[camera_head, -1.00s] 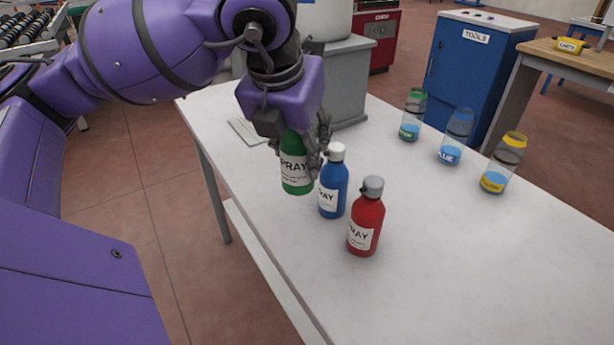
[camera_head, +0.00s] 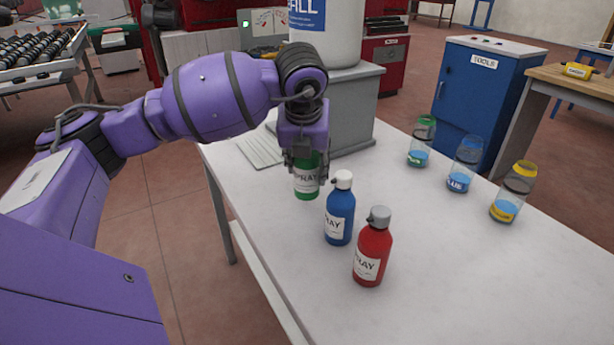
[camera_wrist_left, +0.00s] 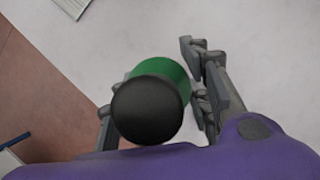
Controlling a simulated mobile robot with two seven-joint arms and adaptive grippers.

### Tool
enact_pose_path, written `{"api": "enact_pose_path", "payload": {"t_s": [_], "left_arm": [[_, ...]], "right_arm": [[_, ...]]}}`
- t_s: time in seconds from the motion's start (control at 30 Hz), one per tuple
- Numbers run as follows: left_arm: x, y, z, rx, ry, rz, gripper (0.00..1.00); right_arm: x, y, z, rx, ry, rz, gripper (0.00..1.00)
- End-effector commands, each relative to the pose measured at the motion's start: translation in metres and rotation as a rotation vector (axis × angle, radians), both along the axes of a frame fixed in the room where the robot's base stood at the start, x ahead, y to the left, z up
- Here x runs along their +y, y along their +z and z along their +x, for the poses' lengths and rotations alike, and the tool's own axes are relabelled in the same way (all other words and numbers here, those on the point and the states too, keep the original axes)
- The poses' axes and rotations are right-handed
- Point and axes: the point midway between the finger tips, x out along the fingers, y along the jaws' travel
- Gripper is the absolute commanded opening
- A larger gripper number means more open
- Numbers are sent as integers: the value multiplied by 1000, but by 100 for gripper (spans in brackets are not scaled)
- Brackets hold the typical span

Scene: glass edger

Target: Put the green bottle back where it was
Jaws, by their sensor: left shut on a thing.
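The green spray bottle (camera_head: 306,184) is upright at the near-left side of the white table (camera_head: 430,270). My left gripper (camera_head: 306,166) is shut on its upper part from above. In the left wrist view the bottle's black cap and green shoulder (camera_wrist_left: 148,105) lie between the fingers (camera_wrist_left: 155,110). I cannot tell whether its base touches the table. The blue spray bottle (camera_head: 339,212) with a white cap stands just right of it and nearer, and the red spray bottle (camera_head: 373,252) with a grey cap stands nearer still. My right gripper is not in view.
Three clear jars with green (camera_head: 422,140), blue (camera_head: 465,164) and yellow (camera_head: 513,191) rims stand along the table's far side. A grey machine (camera_head: 350,110) and a keyboard-like panel (camera_head: 261,149) are behind the gripper. The table's middle and right front are clear.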

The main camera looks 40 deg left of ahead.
Motion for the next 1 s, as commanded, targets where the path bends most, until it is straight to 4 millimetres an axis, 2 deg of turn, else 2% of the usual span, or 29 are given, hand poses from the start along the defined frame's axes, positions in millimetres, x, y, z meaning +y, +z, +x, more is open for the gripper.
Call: {"api": "enact_pose_path", "payload": {"t_s": [0.23,0.43,0.77,0.8,0.93,1.0], "left_arm": [[6,-14,10,0,0,-1,4],[7,-42,10,-1,-2,0,4],[7,-46,10,-3,-2,0,4],[7,-47,10,-1,-1,0,45],[7,-46,10,-1,-1,0,62],[7,-46,10,-1,-1,0,63]], "right_arm": [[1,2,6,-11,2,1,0],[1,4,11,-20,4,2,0],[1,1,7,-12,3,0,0],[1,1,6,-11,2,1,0],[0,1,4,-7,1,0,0],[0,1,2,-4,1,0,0]]}}
